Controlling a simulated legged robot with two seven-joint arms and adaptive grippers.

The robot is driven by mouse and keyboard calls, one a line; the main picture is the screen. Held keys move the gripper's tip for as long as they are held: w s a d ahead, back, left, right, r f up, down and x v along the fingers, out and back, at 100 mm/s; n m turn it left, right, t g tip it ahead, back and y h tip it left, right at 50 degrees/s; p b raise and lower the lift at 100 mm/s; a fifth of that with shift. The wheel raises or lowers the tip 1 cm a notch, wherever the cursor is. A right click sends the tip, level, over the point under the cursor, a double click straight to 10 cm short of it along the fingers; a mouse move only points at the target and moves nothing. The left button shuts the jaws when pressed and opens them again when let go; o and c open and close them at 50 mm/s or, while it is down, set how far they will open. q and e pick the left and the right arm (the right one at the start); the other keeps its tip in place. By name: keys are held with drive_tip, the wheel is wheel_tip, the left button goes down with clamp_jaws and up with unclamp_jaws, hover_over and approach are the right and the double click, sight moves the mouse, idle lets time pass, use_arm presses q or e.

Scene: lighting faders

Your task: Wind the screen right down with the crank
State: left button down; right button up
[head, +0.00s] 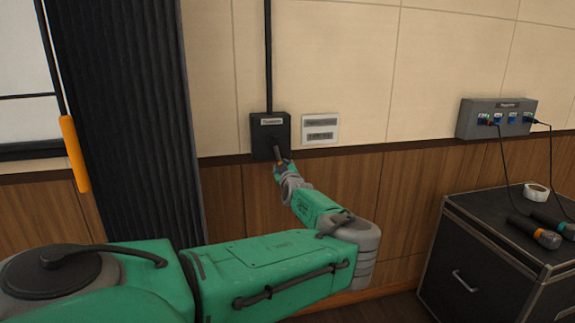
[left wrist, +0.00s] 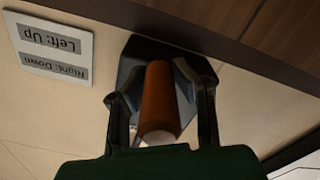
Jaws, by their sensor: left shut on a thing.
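A black crank box (head: 263,135) is fixed to the wall, with a dark conduit running up from it. My left gripper (head: 282,166) is at its lower front, over the crank. In the left wrist view, its two dark fingers lie on either side of the orange-brown crank handle (left wrist: 159,95) and are shut on it. The crank arm is mostly hidden behind the handle and fingers. A white screen (head: 22,70) with a dark lower border shows at the far left; only part is in view. My right gripper is out of view.
A sign (head: 320,128) beside the box reads "Left: Up" and "Right: Down" in the left wrist view (left wrist: 48,48). A black curtain (head: 125,110) and an orange-gripped rod (head: 74,153) are left. A socket box (head: 495,118) and dark case (head: 480,265) with microphones stand right.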

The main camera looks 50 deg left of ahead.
use_arm(q)
drive_tip(key=shift+s+a+f+m+p, duration=0.3)
drive_tip(key=shift+s+m, duration=0.2)
drive_tip(key=shift+m, duration=0.35)
drive_tip(key=shift+s+a+f+m+p, duration=0.15)
drive_tip(key=shift+s+m+p, duration=0.3)
drive_tip(key=shift+m, duration=0.4)
drive_tip(key=shift+s+d+f, duration=0.1)
drive_tip(key=c, duration=1.3)
unclamp_jaws()
drive_tip(key=shift+r, duration=0.2)
drive_tip(key=shift+d, duration=0.1)
drive_tip(key=v, duration=1.2)
drive_tip(key=shift+f, duration=0.1)
